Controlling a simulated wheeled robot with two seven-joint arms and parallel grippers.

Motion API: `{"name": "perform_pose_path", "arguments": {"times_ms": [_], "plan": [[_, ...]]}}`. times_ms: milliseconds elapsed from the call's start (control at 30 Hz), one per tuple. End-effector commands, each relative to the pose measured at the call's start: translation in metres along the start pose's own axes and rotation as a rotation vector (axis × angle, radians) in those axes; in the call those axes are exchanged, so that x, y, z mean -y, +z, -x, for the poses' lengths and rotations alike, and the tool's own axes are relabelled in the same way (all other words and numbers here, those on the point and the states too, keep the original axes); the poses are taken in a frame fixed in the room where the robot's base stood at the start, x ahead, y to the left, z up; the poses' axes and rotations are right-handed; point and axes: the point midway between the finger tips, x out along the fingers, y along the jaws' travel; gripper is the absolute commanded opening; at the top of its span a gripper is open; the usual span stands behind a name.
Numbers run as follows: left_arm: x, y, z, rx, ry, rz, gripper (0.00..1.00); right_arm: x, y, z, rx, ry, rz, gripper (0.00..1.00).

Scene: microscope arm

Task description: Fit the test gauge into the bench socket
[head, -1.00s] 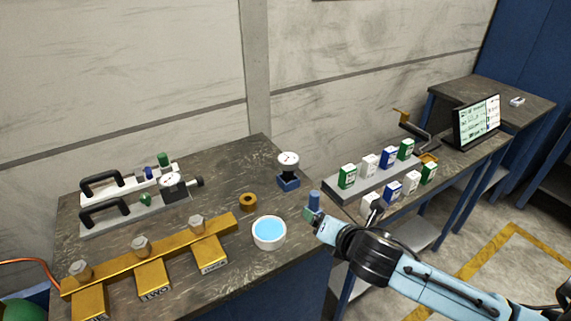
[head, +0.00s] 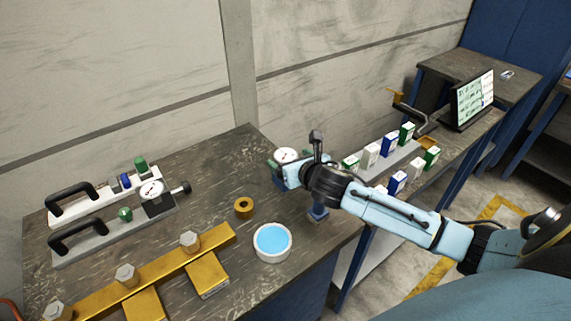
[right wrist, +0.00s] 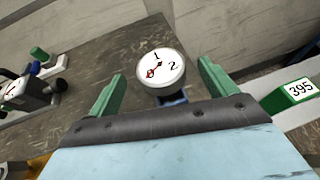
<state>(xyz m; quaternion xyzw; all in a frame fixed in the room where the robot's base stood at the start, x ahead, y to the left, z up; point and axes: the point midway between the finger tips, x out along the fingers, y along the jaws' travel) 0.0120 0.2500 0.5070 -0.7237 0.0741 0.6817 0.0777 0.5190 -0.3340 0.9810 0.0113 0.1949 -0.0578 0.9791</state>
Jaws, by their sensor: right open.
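The test gauge (head: 286,154) has a round white dial and stands upright on a blue block near the table's back right edge. In the right wrist view the dial (right wrist: 160,70) shows a 1, a 2 and a red mark, with part of the blue block (right wrist: 174,99) below it. My right gripper (head: 279,171) is open at the gauge. In the wrist view its two green fingers stand apart on either side of the dial, with visible gaps. I cannot tell which fixture is the bench socket. My left gripper is not in view.
A blue post (head: 318,213) stands at the table's right edge under my right arm. A brass ring (head: 244,208) and a white dish of blue liquid (head: 272,243) are left of it. A brass rack (head: 165,267) lies in front; small boxes (head: 388,145) stand on the bench at right.

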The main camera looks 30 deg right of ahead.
Motion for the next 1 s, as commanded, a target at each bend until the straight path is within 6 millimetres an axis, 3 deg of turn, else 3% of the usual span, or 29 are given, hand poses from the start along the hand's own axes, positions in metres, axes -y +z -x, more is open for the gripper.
{"name": "perform_pose_path", "arguments": {"times_ms": [267, 500, 800, 1000], "plan": [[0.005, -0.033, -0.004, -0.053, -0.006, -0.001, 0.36, 0.000, -0.004, -0.023, 0.001, 0.000, -0.004, 0.84], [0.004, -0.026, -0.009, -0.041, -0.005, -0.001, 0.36, 0.000, -0.006, -0.051, 0.000, 0.000, -0.002, 0.84], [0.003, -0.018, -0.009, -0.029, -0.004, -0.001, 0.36, 0.001, -0.005, -0.056, 0.000, 0.000, 0.000, 0.84], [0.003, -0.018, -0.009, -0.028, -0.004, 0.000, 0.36, 0.001, -0.006, -0.056, -0.001, 0.000, 0.000, 0.61]]}}
